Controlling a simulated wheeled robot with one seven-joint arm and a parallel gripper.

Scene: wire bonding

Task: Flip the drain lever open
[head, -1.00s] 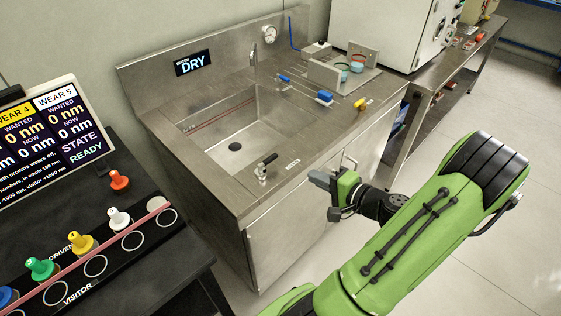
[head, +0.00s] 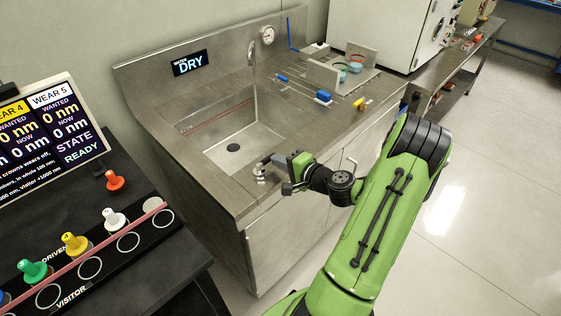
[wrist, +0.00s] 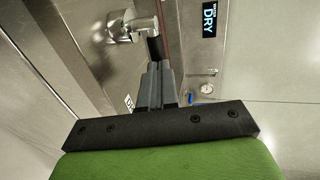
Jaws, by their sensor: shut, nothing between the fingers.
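The drain lever (head: 260,170) stands on the front rim of the steel sink (head: 215,180). It has a metal body and a dark handle. In the wrist view the metal lever body (wrist: 128,26) is at the top, with its dark handle (wrist: 155,47) just beyond my fingertips. My gripper (head: 277,160) is shut and empty, right beside the lever on its right. The fingers also show together in the wrist view (wrist: 158,70). I cannot tell whether they touch the handle. In the head view my fingers partly cover the handle.
A display (head: 191,62) on the backsplash reads DRY, and the basin looks empty. A dial gauge (head: 267,34) and blue-handled items (head: 323,97) are further right. A black bench (head: 130,245) with coloured pegs stands at left.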

